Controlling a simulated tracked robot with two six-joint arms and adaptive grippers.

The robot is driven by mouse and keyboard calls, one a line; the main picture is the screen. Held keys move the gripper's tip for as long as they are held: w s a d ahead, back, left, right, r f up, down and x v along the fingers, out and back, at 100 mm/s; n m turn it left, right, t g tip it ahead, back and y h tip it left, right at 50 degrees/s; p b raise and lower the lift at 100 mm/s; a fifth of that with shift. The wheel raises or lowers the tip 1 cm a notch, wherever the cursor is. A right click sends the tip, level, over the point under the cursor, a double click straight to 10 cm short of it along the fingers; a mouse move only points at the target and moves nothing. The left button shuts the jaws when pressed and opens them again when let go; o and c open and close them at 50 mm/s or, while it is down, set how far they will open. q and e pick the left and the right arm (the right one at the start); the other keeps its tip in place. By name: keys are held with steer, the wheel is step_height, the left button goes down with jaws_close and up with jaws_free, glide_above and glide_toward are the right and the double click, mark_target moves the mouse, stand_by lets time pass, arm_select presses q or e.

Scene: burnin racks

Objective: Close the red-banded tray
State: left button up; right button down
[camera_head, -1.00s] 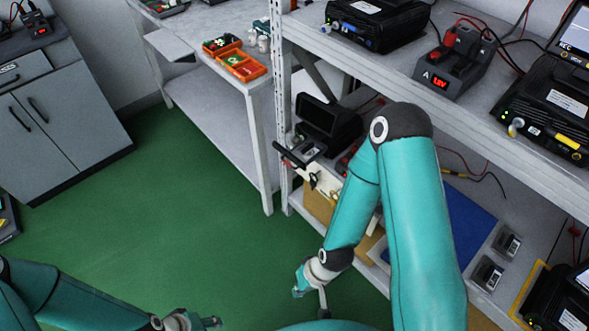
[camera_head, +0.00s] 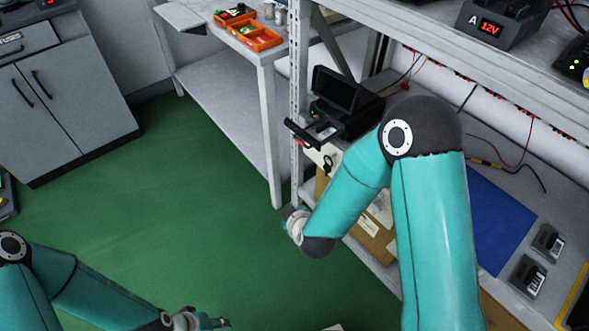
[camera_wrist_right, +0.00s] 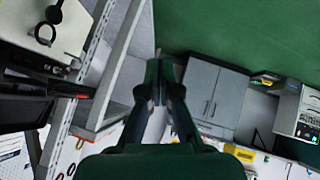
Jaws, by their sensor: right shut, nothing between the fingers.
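A black machine (camera_head: 346,100) with a dark raised screen stands on the lower rack shelf. Its tray (camera_head: 312,135) sticks out to the front left, with a dark front and a small red patch; I take it for the red-banded tray. In the right wrist view a dark tray with a red stripe (camera_wrist_right: 72,89) shows at the left. My right gripper (camera_wrist_right: 157,88) is shut and empty, apart from the tray and to its right in that view. In the head view the right wrist is below the tray, its fingers mostly hidden. My left gripper (camera_head: 212,322) is low at the bottom edge, far from the tray.
The perforated rack post (camera_head: 298,70) stands just left of the machine. A white side table (camera_head: 220,120) with orange bins (camera_head: 254,37) is further left. A blue mat (camera_head: 495,220) and small dark boxes lie on the lower shelf. The green floor (camera_head: 180,200) is clear.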

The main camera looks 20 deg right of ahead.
steer(key=w+r+n+t+h+b, duration=0.55)
steer(key=r+b, duration=0.25)
steer(key=b, duration=0.3)
arm_select(q)
step_height(320, 180, down, 17)
steer(key=b, duration=0.3)
arm_select(e)
steer(key=w+d+f, duration=0.2)
steer(key=w+d, duration=0.5)
steer(key=w, duration=0.3)
steer(key=shift+n+t, duration=0.35)
steer(key=shift+h, duration=0.25)
